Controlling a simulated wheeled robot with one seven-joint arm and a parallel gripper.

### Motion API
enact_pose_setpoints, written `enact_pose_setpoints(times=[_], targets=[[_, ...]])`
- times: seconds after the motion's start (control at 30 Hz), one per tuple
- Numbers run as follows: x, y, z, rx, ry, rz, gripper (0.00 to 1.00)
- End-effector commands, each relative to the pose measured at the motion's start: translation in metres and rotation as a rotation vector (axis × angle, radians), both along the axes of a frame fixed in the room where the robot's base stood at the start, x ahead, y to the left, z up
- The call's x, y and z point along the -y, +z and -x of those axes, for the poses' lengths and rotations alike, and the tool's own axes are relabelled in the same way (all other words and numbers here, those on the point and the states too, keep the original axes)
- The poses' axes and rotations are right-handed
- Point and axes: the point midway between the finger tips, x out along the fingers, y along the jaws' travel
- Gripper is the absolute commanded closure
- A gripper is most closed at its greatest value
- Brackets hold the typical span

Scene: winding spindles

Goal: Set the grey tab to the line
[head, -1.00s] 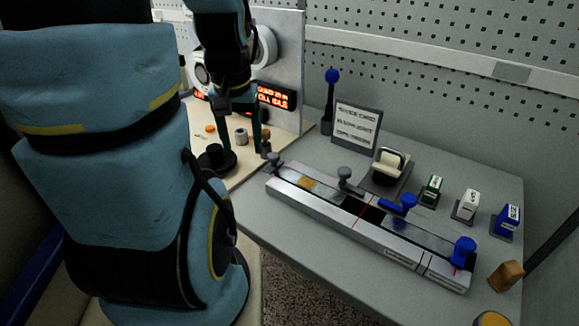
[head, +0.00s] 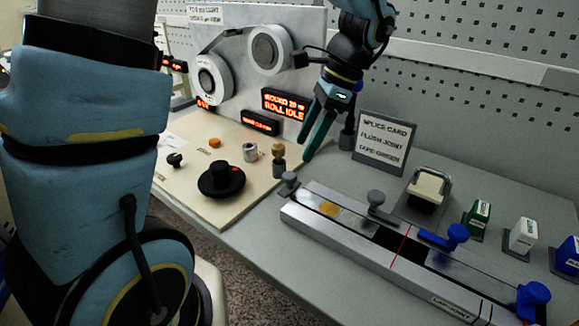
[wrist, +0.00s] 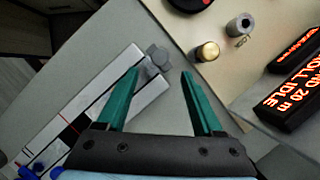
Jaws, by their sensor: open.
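A long silver splicing track (head: 340,240) lies on the grey bench, with a red line (head: 401,246) across it. A grey tab with a round knob (head: 377,198) sits left of the red line, apart from it. Another grey knob (head: 289,180) stands at the track's left end. A blue tab (head: 445,238) sits right of the line. My gripper (head: 305,140) is open and empty, above and behind the track's left end. In the wrist view, a grey knob (wrist: 158,57) shows beyond and between the open fingertips (wrist: 160,73); the line shows at lower left (wrist: 68,124).
A black dial (head: 222,180) and small pegs (head: 278,160) stand on the cream panel at left. The splice card (head: 384,140), a tape dispenser (head: 427,190) and coloured blocks (head: 478,215) stand behind the track. A blue end knob (head: 532,295) is at its right end.

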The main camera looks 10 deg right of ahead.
Motion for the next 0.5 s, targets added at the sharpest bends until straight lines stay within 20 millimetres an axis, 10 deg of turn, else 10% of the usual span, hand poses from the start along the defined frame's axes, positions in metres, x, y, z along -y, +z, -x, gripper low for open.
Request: enact_pose_setpoints(times=[0.5], targets=[[-0.029,-0.067,-0.003,-0.001,0.003,-0.001,0.32]])
